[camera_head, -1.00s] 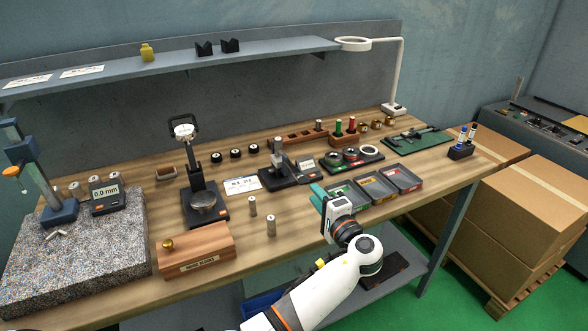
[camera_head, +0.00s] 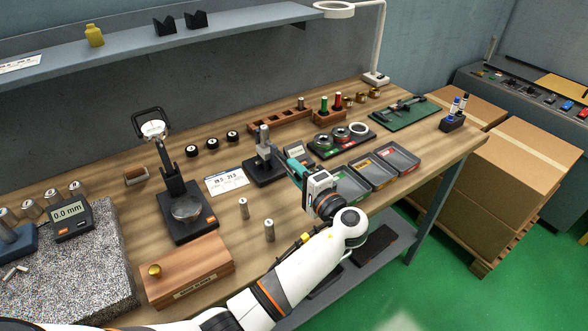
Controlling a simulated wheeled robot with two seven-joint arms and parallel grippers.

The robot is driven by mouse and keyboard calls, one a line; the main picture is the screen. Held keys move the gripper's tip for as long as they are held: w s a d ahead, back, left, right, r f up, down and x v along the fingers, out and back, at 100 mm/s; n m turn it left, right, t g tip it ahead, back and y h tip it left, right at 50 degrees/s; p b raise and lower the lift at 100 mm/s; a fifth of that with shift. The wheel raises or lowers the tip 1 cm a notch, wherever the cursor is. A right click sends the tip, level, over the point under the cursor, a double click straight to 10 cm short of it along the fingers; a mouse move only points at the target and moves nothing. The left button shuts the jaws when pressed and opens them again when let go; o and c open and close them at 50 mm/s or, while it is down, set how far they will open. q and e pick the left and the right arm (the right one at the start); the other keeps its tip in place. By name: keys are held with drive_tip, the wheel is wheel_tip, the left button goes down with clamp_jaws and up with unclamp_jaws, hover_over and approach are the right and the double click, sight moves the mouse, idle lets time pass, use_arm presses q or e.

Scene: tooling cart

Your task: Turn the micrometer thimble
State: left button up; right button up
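The micrometer (camera_head: 264,148) stands upright in a grey holder on a dark base in the middle of the bench, with a small digital display (camera_head: 295,150) to its right. Its thimble is too small to tell apart clearly. My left gripper (camera_head: 291,168), with teal fingers and a white and black body, is just right of the micrometer and in front of the display. The fingers point toward the micrometer, and I cannot tell whether they touch it. The gap between the fingertips is not clear. My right gripper is not in view.
Two small metal cylinders (camera_head: 244,208) stand in front of the micrometer. A dial gauge stand (camera_head: 186,204) is to the left, with a wooden box (camera_head: 190,270) before it. Parts bins (camera_head: 370,170) and a black tray of rings (camera_head: 345,147) are close on the right.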

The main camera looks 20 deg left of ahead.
use_arm(q)
clamp_jaws()
drive_tip(key=shift+r+m+p, duration=0.2)
drive_tip(key=shift+m+p, duration=0.7)
drive_tip(key=shift+p, duration=0.05)
drive_tip(key=m+p, duration=0.3)
drive_tip(key=shift+r, duration=0.1)
drive_tip(key=m+p, duration=0.2)
drive_tip(key=m, duration=0.1)
drive_tip(key=m+p, duration=0.4)
drive_tip(key=shift+m, duration=0.3)
drive_tip(key=shift+m+p, duration=1.3)
drive_tip(key=shift+m, duration=0.8)
